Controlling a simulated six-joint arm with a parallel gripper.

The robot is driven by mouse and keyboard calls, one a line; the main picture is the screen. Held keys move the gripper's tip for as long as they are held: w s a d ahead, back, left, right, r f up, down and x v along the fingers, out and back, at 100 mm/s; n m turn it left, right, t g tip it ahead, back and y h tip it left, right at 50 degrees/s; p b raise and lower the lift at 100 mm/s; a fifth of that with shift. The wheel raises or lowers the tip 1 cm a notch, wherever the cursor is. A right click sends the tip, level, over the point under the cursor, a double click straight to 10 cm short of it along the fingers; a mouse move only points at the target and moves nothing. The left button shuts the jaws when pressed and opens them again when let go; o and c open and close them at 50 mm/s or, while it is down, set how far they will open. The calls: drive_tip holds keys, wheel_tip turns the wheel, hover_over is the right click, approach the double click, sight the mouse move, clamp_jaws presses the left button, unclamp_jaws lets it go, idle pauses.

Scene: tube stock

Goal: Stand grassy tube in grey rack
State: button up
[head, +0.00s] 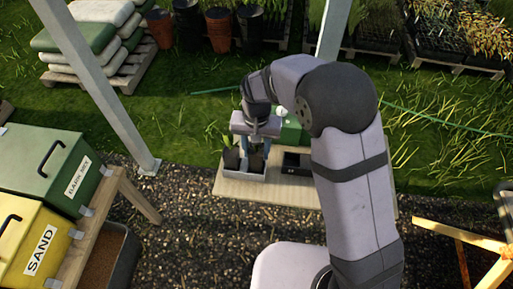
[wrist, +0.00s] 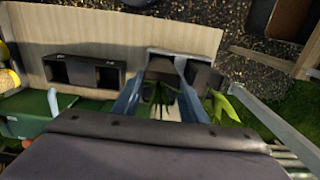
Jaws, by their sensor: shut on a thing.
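The grey rack (head: 242,176) stands at the left end of a pale board. My gripper (head: 256,150) is over its right part, pointing down. It is shut on a dark tube (head: 256,161) with thin grassy leaves. In the wrist view, the grassy leaves (wrist: 160,95) show between the two blue-grey fingers (wrist: 160,104). The tube looks upright, with its lower end at or behind the rack's front wall; I cannot tell if it rests on the rack's floor. A second dark tube (head: 231,159) with broad leaves (wrist: 222,106) stands in the rack's left part.
A black rack (head: 297,164) with two openings, both looking empty (wrist: 85,71), sits to the right on the board (head: 285,190). A green object (head: 291,131) stands behind it. Sand and bark bins (head: 40,240) are at the left. A post (head: 105,90) rises nearby.

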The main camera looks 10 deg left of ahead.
drive_tip(key=shift+f+b, duration=0.7)
drive_tip(key=shift+f, duration=0.6)
drive_tip(key=shift+f, duration=0.35)
drive_tip(key=o, duration=1.3)
drive_tip(key=shift+c, duration=0.2)
drive_tip(key=shift+r+b, duration=1.1)
drive_tip(key=shift+r, duration=2.55)
